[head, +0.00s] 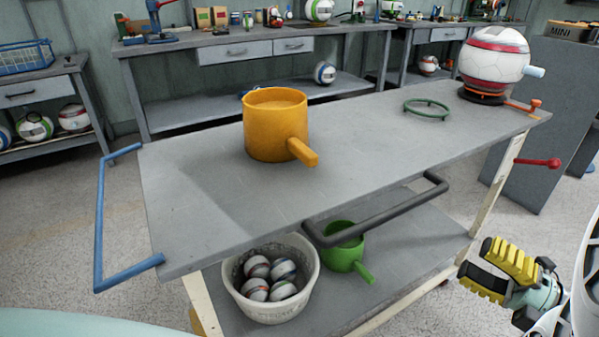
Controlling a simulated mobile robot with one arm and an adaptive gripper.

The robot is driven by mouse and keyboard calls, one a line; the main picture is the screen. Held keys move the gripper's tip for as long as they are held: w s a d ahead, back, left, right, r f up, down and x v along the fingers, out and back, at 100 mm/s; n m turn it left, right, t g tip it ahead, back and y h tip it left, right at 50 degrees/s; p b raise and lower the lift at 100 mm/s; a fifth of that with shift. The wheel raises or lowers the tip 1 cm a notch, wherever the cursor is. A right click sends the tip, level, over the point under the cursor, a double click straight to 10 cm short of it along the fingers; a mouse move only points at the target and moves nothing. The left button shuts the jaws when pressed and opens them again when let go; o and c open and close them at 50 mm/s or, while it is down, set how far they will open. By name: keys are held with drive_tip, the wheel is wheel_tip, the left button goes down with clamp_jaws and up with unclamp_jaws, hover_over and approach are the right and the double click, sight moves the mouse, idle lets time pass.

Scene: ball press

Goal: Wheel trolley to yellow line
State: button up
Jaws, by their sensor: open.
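The trolley (210,180) is a grey two-shelf cart with cream legs, standing in front of me. It has a blue handle (99,215) on its left end and a dark grey handle (385,212) along its near side. A red knobbed lever (538,162) sticks out at its right end. On its top stand an orange pot (272,130), a green ring (427,108) and a red-and-white ball (495,60) on a dark base. My gripper (490,270) is at the lower right, open and empty, apart from the trolley. No yellow line is clearly visible on the floor.
The lower shelf holds a white bucket (246,305) of small balls and a green pot (347,250). Workbenches (220,52) stand along the back wall, and a smaller bench (60,85) is at left. A grey cabinet (550,110) stands behind the right end. Floor at left is clear.

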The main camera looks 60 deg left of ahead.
sight(395, 209)
drive_tip(key=p+x, duration=0.7)
drive_tip(key=x, duration=0.8)
drive_tip(key=shift+s+p, duration=0.2)
drive_tip(key=shift+p, duration=0.15)
drive_tip(key=shift+o, duration=0.4)
clamp_jaws()
drive_tip(key=shift+d, duration=0.1)
